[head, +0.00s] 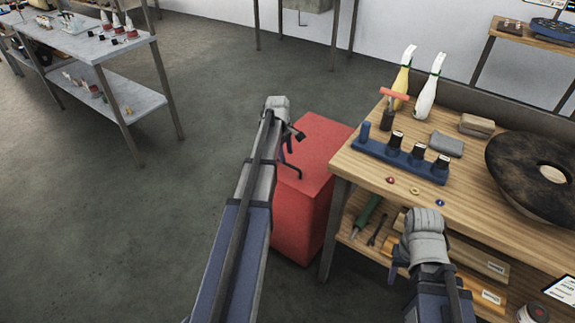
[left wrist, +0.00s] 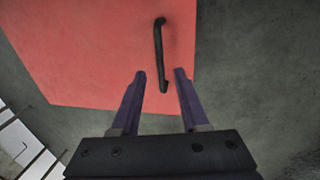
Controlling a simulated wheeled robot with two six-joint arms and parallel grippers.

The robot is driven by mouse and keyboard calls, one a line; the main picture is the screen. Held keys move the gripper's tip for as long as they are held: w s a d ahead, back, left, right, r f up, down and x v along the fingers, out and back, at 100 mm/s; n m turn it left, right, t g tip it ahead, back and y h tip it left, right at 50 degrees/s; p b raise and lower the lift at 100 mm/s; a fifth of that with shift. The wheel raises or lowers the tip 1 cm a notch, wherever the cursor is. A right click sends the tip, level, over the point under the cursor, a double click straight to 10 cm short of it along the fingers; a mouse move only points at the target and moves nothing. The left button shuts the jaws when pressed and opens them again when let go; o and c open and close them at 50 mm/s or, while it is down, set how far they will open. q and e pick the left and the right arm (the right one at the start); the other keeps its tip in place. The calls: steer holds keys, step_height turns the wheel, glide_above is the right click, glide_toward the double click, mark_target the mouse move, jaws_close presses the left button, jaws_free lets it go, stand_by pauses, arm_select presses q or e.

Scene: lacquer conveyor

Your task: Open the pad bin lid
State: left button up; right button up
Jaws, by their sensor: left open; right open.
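The pad bin is a red box (head: 305,215) standing on the floor left of the wooden bench, with its flat red lid (head: 320,140) closed. The lid also fills much of the left wrist view (left wrist: 95,60). A black bar handle (left wrist: 159,40) rises from the lid and also shows in the head view (head: 291,173). My left gripper (left wrist: 160,75) is open over the lid, the near end of the handle appearing between its fingertips. No grip on it shows. My left arm hides part of the bin in the head view.
The wooden bench (head: 360,178) stands close right of the bin, with a blue rack (head: 400,162), bottles and a dark round disc (head: 530,170) on top. My right arm is over its front edge. Grey floor (head: 130,230) is free to the left.

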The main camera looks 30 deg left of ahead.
mark_target(287, 165)
arm_select(q)
steer(key=f+b, duration=0.2)
steer(key=w+f+b, duration=0.1)
steer(key=f+b, duration=0.1)
steer(key=f, duration=0.1)
steer(key=shift+r, duration=0.1)
steer(key=shift+c, duration=0.4)
jaws_close()
stand_by(0.9)
